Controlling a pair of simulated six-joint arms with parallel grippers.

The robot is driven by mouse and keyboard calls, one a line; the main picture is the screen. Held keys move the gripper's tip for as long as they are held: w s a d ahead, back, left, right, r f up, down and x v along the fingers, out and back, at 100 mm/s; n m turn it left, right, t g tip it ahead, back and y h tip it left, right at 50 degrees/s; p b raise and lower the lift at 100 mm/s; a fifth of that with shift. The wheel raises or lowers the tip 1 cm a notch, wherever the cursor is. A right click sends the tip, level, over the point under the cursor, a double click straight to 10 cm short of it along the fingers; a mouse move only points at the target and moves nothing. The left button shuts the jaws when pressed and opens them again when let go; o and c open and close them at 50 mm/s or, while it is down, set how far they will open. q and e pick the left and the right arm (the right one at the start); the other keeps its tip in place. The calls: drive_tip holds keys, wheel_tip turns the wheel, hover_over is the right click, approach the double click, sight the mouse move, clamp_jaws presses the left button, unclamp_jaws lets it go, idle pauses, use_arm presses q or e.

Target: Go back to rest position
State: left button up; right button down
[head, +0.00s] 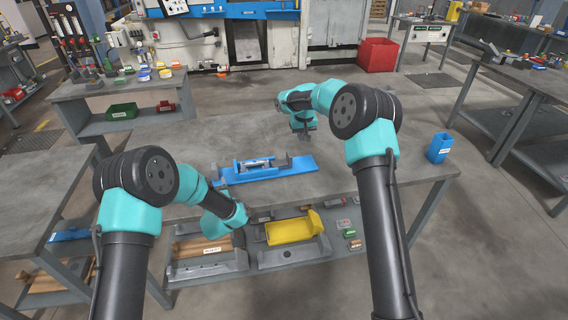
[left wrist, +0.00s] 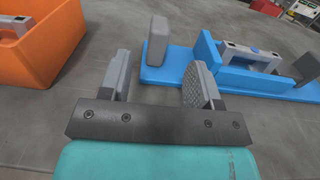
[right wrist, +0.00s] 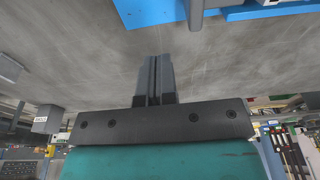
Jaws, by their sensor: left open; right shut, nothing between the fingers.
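My left gripper (left wrist: 158,80) is open in the left wrist view, with nothing between its two grey fingers. In the head view its arm hides most of it, near the left end of the blue fixture. My right gripper (head: 303,130) is above the table behind the fixture. In the right wrist view (right wrist: 155,75) its fingers are shut together and empty. The blue fixture (head: 300,168) lies on the grey table with a grey metal part (head: 256,163) in it. The part also shows in the left wrist view (left wrist: 265,56). Neither gripper touches the fixture.
An orange bin (left wrist: 50,50) with a grey metal part inside stands left of my left gripper. A blue container (head: 439,148) stands at the table's right end. A yellow bin (head: 290,229) is on the shelf below.

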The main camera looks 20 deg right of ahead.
use_arm(q)
drive_tip(key=shift+s+a, duration=0.1)
drive_tip(key=shift+s, duration=0.9)
